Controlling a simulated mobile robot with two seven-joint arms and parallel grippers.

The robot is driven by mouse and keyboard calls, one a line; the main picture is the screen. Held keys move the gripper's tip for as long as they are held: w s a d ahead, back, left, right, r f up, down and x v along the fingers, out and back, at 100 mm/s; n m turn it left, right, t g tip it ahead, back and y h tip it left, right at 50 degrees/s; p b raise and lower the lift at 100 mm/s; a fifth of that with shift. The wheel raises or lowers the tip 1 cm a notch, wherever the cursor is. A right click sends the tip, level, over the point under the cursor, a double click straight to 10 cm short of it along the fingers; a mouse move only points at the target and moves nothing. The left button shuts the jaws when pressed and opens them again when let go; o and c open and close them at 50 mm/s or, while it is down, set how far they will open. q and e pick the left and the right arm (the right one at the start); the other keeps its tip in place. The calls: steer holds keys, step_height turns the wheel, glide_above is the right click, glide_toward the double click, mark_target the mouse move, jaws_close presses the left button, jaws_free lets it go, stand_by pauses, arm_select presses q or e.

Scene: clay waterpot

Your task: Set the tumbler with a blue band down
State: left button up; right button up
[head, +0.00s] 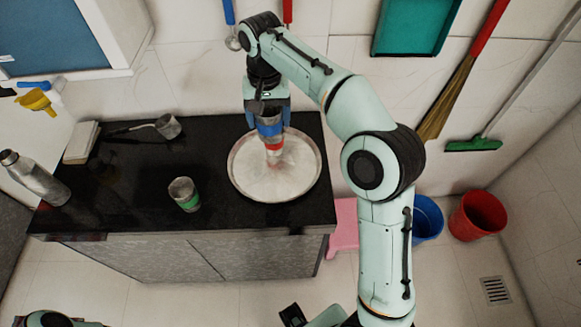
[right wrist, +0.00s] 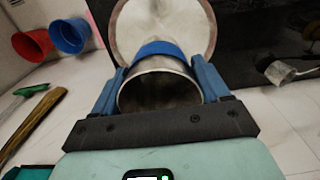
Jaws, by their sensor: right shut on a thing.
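The steel tumbler with a blue band (head: 268,129) is in my right gripper (head: 267,118), above the round steel tray (head: 250,186). In the right wrist view the fingers of my right gripper (right wrist: 160,92) press on both sides of the tumbler (right wrist: 160,48), and its open mouth faces the camera. Just below it in the head view a red-banded tumbler (head: 274,148) shows over the tray; whether the two touch I cannot tell. The tray also shows behind the tumbler in the right wrist view (right wrist: 195,22). My left gripper is not seen.
A green-banded tumbler (head: 185,196) stands on the black counter (head: 130,200), left of the tray. A steel bottle (head: 35,178), a pale stack (head: 81,143) and a long-handled ladle (head: 167,126) are farther left. Blue (head: 427,218) and red (head: 478,214) buckets stand on the floor.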

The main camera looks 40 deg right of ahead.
steer(key=shift+s+f, duration=0.1)
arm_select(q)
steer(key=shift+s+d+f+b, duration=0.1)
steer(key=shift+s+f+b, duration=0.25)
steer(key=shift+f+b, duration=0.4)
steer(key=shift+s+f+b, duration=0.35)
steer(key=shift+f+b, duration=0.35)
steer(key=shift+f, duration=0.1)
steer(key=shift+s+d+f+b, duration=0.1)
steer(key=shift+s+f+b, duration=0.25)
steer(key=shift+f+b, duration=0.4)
arm_select(e)
steer(key=shift+f, duration=9.9)
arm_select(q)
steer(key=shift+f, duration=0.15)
arm_select(e)
steer(key=shift+f, duration=0.15)
steer(key=o, duration=1.1)
steer(key=shift+c, duration=0.2)
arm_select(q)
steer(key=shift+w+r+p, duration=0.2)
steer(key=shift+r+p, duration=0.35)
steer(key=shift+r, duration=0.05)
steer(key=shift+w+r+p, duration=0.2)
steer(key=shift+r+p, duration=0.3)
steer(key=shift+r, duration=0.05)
arm_select(e)
step_height(320, 180, up, 12)
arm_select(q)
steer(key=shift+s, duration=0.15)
